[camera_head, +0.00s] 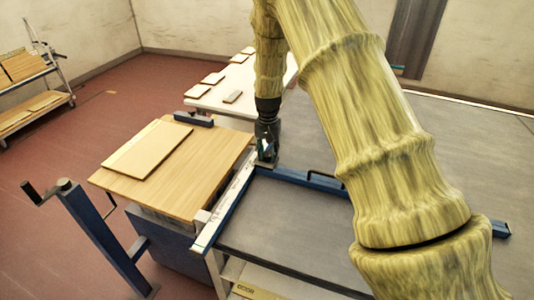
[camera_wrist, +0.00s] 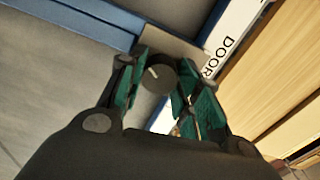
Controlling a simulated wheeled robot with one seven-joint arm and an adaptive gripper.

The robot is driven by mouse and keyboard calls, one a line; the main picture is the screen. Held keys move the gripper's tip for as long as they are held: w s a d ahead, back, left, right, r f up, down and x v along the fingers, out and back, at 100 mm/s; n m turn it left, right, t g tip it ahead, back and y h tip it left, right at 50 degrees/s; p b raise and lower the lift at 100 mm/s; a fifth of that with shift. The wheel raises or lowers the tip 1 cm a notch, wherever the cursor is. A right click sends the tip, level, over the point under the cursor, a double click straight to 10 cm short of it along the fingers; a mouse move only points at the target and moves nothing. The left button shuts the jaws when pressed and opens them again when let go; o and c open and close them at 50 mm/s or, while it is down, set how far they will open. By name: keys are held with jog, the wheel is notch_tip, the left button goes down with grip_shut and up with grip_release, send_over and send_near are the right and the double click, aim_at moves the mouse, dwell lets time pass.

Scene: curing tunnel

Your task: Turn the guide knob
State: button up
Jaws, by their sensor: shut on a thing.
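The guide knob (camera_wrist: 156,77) is a small dark round knob with a pale pointer line, seen in the middle of the wrist view. My gripper (camera_wrist: 159,88) has its green-padded fingers on both sides of the knob, shut on it. In the head view my gripper (camera_head: 266,158) points down at the corner where the blue rail meets the white-faced strip. The knob is hidden behind the gripper there.
A blue guide rail (camera_head: 318,182) with a handle runs right across the grey surface (camera_head: 290,225). A white lettered strip (camera_head: 228,204) borders a wooden table (camera_head: 213,158) carrying a flat board (camera_head: 148,149). A blue post with a crank (camera_head: 95,226) stands at the left.

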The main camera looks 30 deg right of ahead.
aim_at(268, 154)
jog(key=shift+d+m, duration=0.1)
jog(key=shift+m, duration=0.9)
jog(key=o, duration=1.1)
jog(key=shift+c, duration=0.2)
notch_tip(268, 154, up, 12)
